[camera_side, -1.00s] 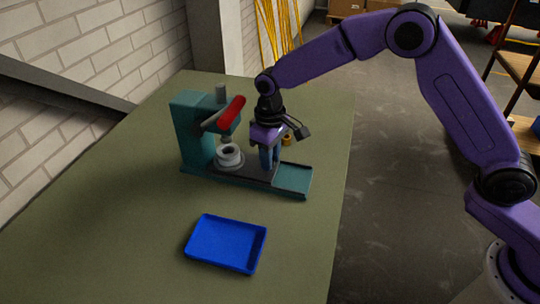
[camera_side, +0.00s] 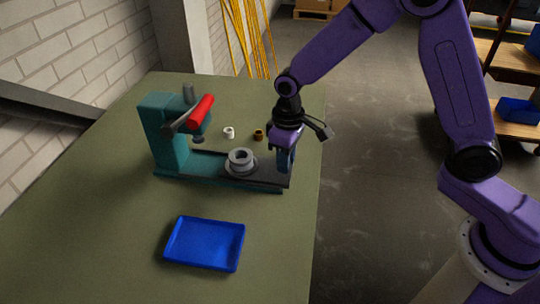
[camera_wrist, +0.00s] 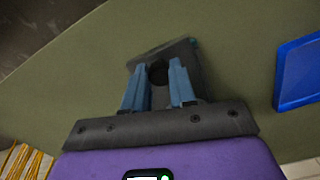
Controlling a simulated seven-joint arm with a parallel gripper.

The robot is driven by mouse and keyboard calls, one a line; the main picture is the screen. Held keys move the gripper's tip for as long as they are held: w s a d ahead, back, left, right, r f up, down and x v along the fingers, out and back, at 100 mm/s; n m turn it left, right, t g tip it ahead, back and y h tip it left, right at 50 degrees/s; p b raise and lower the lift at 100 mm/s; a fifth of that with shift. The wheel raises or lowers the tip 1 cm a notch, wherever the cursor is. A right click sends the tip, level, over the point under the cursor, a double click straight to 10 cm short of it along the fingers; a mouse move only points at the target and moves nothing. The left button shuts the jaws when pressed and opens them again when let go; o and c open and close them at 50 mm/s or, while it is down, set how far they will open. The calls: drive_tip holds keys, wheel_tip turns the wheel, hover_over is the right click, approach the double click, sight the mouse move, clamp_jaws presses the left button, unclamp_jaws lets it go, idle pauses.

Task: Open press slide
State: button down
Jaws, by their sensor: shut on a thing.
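The teal press (camera_side: 168,140) stands on the table, with a red-gripped lever (camera_side: 201,108) on its head. Its dark slide (camera_side: 268,178) is drawn out toward the right end of the teal base. A grey ring-shaped holder (camera_side: 240,160) rides on the slide, out to the right of the ram (camera_side: 198,138). My gripper (camera_side: 285,166) points down at the slide's outer end, shut on its handle. In the wrist view, the blue fingers (camera_wrist: 157,80) stand on either side of a dark round handle (camera_wrist: 158,72) on the slide plate; the exact contact is hard to see.
A blue tray (camera_side: 205,245) lies on the table in front of the press. A small white ring (camera_side: 229,132) and a small brown ring (camera_side: 258,135) stand behind the slide. The table's right edge is close to my gripper. The left foreground is clear.

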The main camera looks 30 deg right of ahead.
drive_tip(key=shift+s+d, duration=0.25)
drive_tip(key=shift+d, duration=0.05)
drive_tip(key=c, duration=0.9)
unclamp_jaws()
drive_tip(key=shift+r, duration=0.1)
wheel_tip(320, 180, up, 17)
drive_tip(key=shift+r, duration=0.15)
